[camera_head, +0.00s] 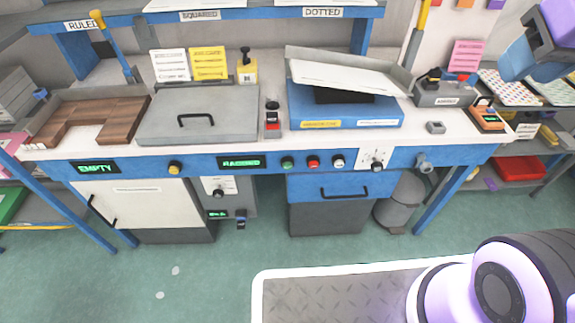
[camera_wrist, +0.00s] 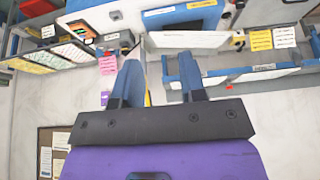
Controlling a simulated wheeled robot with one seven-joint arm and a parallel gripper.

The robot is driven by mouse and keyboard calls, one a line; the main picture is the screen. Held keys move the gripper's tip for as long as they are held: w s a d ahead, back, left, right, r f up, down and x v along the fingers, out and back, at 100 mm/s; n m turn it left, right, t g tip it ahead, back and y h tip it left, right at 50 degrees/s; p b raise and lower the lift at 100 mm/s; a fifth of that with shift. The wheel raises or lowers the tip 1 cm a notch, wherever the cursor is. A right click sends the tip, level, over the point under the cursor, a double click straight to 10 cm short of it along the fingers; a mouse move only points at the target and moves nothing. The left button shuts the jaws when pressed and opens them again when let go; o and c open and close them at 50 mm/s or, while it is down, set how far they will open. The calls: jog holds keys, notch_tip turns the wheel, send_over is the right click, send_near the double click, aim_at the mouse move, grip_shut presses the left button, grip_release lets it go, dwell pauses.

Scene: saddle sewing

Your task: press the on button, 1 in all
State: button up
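A row of round buttons is set in the blue front edge of the workbench: a green button (camera_head: 287,162), a red button (camera_head: 313,162) and a white button (camera_head: 338,161). Their small labels are too small to read, so I cannot tell which is marked on. A yellow button or knob (camera_head: 175,167) is further left on the same edge. My gripper (camera_wrist: 160,65) is open and empty, with its blue fingers apart. In the head view it is raised at the upper right, well away from the buttons. The buttons are not clearly seen in the wrist view.
A display reading "EMPTY" (camera_head: 96,167) and a second green display (camera_head: 245,162) flank the yellow knob. A switch plate (camera_head: 375,159) is right of the white button. A grey lidded box (camera_head: 200,118) and a blue device (camera_head: 340,110) stand on the bench. Floor in front is mostly clear.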

grip_shut()
dwell(1.5)
